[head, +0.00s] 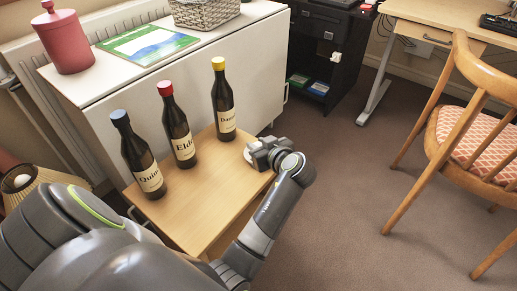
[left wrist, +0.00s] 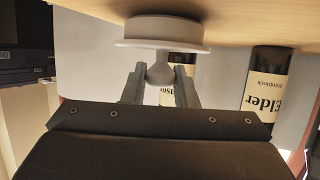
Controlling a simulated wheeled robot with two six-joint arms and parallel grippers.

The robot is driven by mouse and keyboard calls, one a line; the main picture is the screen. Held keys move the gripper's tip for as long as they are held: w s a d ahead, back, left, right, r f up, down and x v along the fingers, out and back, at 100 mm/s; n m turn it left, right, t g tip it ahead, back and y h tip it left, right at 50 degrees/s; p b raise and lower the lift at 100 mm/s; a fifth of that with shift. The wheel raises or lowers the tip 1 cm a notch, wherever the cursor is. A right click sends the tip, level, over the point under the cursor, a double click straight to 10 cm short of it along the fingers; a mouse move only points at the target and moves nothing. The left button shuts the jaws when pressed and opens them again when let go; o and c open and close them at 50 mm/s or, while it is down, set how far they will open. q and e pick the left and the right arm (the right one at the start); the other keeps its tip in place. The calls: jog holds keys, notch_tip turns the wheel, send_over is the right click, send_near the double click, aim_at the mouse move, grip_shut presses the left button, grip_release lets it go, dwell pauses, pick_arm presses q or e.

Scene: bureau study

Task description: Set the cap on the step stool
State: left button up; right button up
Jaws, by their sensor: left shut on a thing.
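The wooden step stool (head: 213,178) stands in front of the white cabinet, with its flat top showing. My left gripper (head: 258,156) is over the stool's right side, shut on the cap (head: 247,156), of which only a pale edge shows in the head view. In the left wrist view the cap (left wrist: 165,31) is a grey-white disc with a narrow stem, and the fingers (left wrist: 160,88) pinch the stem. The disc is close to the wooden top (left wrist: 235,16); I cannot tell whether it touches. My right gripper is not in view.
Three dark bottles stand on the stool, with blue (head: 118,114), red (head: 165,88) and yellow (head: 218,63) tops. The white cabinet (head: 215,60) is behind, holding a red canister (head: 65,42) and a basket (head: 205,12). A wooden chair (head: 455,140) is at right; carpet between is clear.

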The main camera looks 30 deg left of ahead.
pick_arm(q)
jog(key=shift+f, duration=0.15)
jog(key=shift+f, duration=0.1)
jog(key=o, duration=1)
jog(key=shift+c, duration=0.2)
